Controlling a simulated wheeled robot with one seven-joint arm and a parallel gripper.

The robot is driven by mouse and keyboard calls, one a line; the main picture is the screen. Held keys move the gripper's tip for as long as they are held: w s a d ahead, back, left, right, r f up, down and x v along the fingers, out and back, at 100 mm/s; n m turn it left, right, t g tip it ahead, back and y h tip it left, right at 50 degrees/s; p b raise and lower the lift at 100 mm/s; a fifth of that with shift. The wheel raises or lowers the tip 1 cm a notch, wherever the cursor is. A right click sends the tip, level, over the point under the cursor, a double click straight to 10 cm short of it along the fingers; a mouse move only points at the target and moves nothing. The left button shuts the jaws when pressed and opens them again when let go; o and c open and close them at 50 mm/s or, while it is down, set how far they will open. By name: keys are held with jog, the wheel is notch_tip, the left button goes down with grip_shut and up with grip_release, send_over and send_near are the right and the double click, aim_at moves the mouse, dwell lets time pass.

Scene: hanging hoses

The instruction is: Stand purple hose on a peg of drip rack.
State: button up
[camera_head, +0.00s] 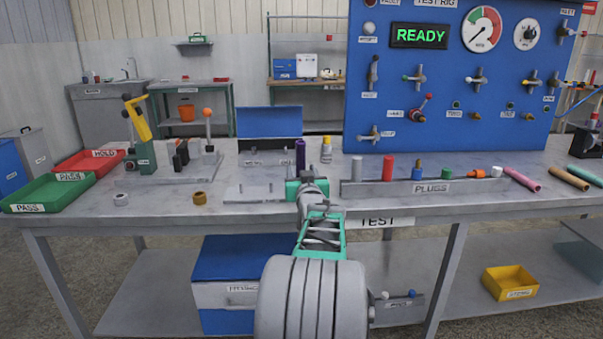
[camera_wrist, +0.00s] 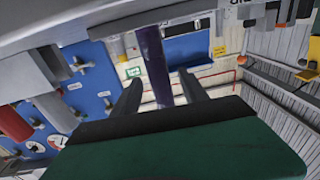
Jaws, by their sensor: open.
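The purple hose (camera_head: 300,156) stands upright just beyond my gripper; its lower end is hidden in the head view. The wrist view, which is upside down, shows the purple hose (camera_wrist: 152,62) in the gap between my two fingers, with space on both sides. My gripper (camera_head: 308,185) is open, and its fingers also show in the wrist view (camera_wrist: 160,84). The drip rack (camera_head: 247,194), a pale plate with thin upright pegs, lies left of my gripper. In the wrist view the hose meets a grey surface; whether a peg is inside it is hidden.
A rack labelled PLUGS (camera_head: 420,187) with several coloured pieces stands close right of my gripper. A yellow-capped bottle (camera_head: 326,152) stands behind. A blue test panel (camera_head: 455,75) rises at the back right. Brown (camera_head: 200,198) and grey rings lie left, near green and red trays.

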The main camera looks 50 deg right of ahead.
jog(key=v, duration=0.7)
jog(key=shift+s+a+p, duration=0.3)
